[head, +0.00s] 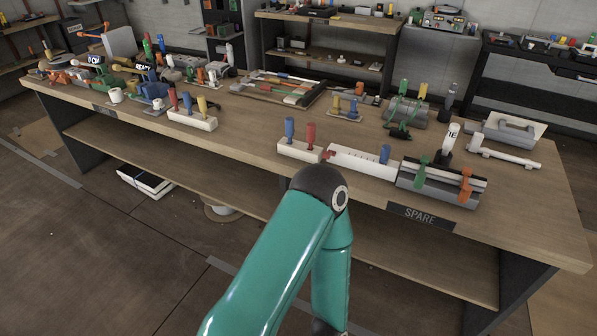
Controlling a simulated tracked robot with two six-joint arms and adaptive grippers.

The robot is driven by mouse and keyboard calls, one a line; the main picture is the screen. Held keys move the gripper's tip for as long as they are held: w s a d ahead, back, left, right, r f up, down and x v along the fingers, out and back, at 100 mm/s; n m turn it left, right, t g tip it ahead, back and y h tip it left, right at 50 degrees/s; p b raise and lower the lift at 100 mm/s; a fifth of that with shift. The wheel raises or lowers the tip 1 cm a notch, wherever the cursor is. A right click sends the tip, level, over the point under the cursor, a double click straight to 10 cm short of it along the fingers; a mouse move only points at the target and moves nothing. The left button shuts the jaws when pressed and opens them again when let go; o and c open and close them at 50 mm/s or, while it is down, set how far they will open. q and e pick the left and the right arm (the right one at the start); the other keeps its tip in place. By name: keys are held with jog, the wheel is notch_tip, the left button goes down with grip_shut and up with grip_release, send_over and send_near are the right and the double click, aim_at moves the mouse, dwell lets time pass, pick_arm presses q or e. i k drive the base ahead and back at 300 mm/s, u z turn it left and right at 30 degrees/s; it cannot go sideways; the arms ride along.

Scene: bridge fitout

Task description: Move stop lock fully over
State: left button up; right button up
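I cannot tell for certain which part is the stop lock. Near the front right edge of the bench, a white block with a blue and a red lever (299,151) stands beside a long white block with one blue peg (362,162). A small red piece (327,154) sits at that block's left end. Right of it, a grey rail unit (444,184) carries a green lever (420,172) and an orange lever (466,184). One teal arm of mine rises from below and bends back down in front of the bench. Neither gripper is in view.
The wooden bench (536,232) has a dark SPARE plate (420,216) on its front edge. Another white block with several levers (192,120) stands to the left. A white labelled handle (449,137) stands behind the rail unit. The bench between the white lever blocks is clear.

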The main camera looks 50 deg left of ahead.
aim_at(326, 155)
jog(key=u, duration=0.1)
jog(key=k, duration=0.45)
jog(key=u, duration=0.25)
jog(key=i, duration=0.4)
jog(key=u, duration=1)
jog(key=k, duration=0.55)
jog(key=u, duration=0.15)
jog(key=i, duration=0.7)
